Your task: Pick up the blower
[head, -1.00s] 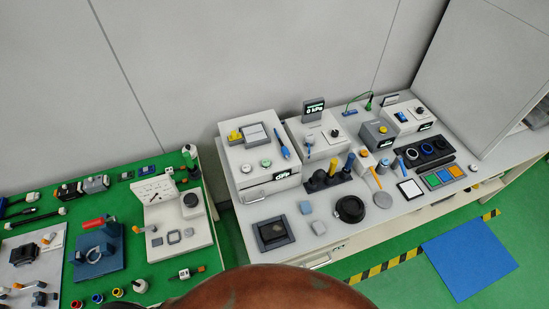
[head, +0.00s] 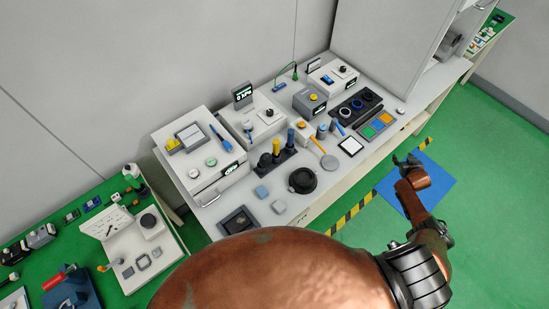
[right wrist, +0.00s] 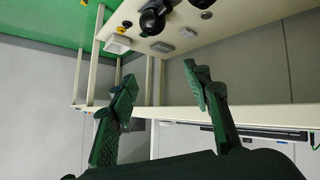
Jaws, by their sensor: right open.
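A black bulb-shaped item (head: 265,161) at the left end of a dark tool rack on the white bench looks like the blower, though it is small here. A low, round black item (head: 303,180) lies in front of the rack. Dark rounded shapes show at the top of the right wrist view, one of them a black ball-like item (right wrist: 152,21). My right gripper (head: 407,159) is open and empty, out over the blue floor mat, to the right of the bench and well apart from the rack. Its two green-tinted fingers (right wrist: 158,88) stand wide apart. My left gripper is out of view.
The white bench (head: 211,217) also carries instrument boxes, a dark square tray (head: 238,221), small grey blocks (head: 278,206) and a black holder (head: 356,107). A green-topped table (head: 90,237) is at left. The blue floor mat (head: 440,178) lies beside a striped line.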

